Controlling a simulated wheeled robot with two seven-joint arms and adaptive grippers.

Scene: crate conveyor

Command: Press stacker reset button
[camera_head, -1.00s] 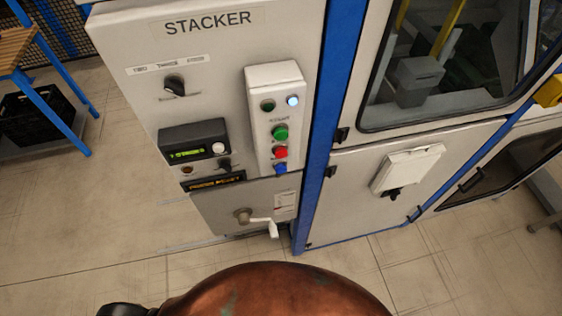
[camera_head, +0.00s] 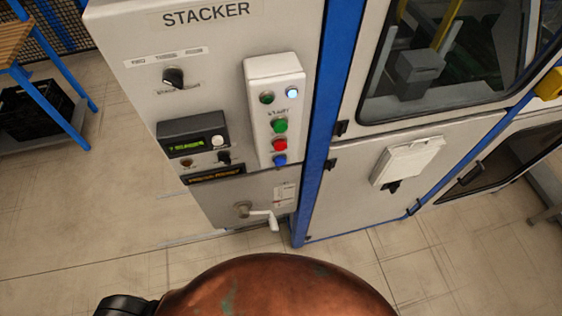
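The grey stacker panel (camera_head: 215,60) stands ahead, with the label STACKER at its top. A pale button box (camera_head: 256,75) on its right side carries a dark green button (camera_head: 267,97), a lit white-blue light or button (camera_head: 292,93), a green button (camera_head: 279,125), a red button (camera_head: 280,145) and a blue button (camera_head: 280,160). The label over the green button seems to read START; I cannot read which one is reset. Neither of my grippers shows in the head view. Nothing touches the buttons.
Left of the buttons are a rotary switch (camera_head: 174,77), a small display unit (camera_head: 190,142) and, lower, a crank handle (camera_head: 262,215). A blue frame post (camera_head: 320,130) stands right of the panel, beside a windowed cabinet (camera_head: 400,170). A black crate (camera_head: 35,118) sits at left. The floor before the panel is clear.

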